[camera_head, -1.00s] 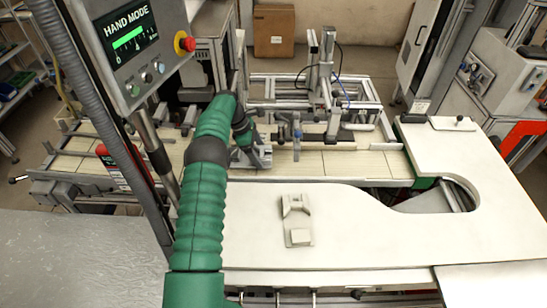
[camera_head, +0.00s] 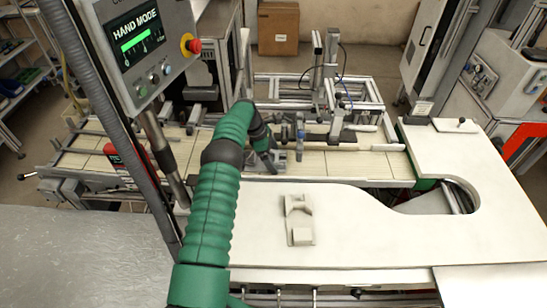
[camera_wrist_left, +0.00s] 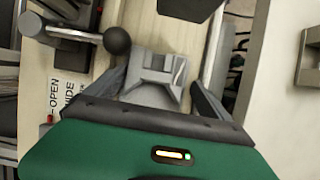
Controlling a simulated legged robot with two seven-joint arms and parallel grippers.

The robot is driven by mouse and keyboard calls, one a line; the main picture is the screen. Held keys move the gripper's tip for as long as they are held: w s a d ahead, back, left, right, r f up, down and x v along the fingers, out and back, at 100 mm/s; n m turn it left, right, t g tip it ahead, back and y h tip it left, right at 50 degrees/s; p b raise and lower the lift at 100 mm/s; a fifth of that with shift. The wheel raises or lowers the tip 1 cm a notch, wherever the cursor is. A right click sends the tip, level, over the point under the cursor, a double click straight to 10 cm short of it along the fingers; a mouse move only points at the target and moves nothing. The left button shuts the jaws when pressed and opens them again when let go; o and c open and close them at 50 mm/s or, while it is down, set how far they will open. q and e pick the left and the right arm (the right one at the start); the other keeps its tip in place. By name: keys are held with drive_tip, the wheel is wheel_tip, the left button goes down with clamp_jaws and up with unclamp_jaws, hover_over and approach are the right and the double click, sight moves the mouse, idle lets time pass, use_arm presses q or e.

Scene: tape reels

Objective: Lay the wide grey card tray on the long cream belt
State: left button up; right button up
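The long cream belt (camera_head: 345,164) runs across the middle of the head view, behind the pale worktop. My left gripper (camera_head: 275,160) is over the belt, near its front edge. In the left wrist view, the grey card tray (camera_wrist_left: 155,75), with raised corners and a hollow middle, sits between the two dark fingers of my left gripper (camera_wrist_left: 160,90). In the head view the arm partly hides the tray. My right gripper is not in view.
A pale holder piece (camera_head: 299,220) with a notch and a block lies on the worktop (camera_head: 390,240). A metal frame (camera_head: 325,85) with fixtures stands over the belt. A control panel (camera_head: 143,48) hangs at upper left. The belt is clear to the right.

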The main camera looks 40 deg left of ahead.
use_arm(q)
drive_tip(key=shift+d+r, duration=0.1)
drive_tip(key=shift+d, duration=0.2)
drive_tip(key=shift+w+r, duration=0.1)
drive_tip(key=shift+r, duration=0.15)
drive_tip(key=shift+a+r, duration=0.1)
drive_tip(key=shift+r, duration=0.2)
drive_tip(key=v, duration=1.1)
drive_tip(key=shift+b, duration=0.45)
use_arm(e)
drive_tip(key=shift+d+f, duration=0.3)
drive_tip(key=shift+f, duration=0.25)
